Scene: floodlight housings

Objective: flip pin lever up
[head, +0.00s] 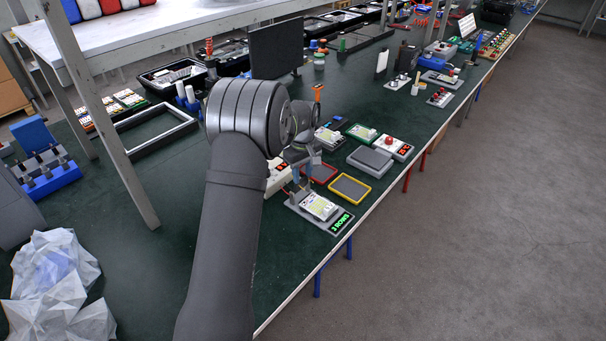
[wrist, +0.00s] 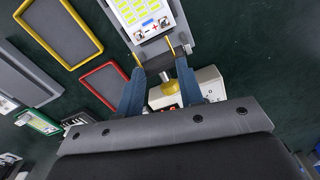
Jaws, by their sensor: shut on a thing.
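A grey device plate (head: 325,218) lies near the table's front edge. It carries a white panel with yellow-green labels (wrist: 147,17) and, in the head view, a green lit display (head: 341,223). My gripper (head: 299,183) is at the plate's rear left end, low over it. In the wrist view my gripper (wrist: 162,58) has its blue fingers on either side of a dark piece at the plate's end. This looks like the pin lever (wrist: 156,50), held between the fingertips. The fingers hide part of it, and its angle is unclear.
A red-framed tray (wrist: 103,86) and a yellow-framed tray (wrist: 55,30) lie close beside the plate. A white box with a red display (wrist: 205,82) stands close by the fingers. The table edge is near, with bare floor beyond.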

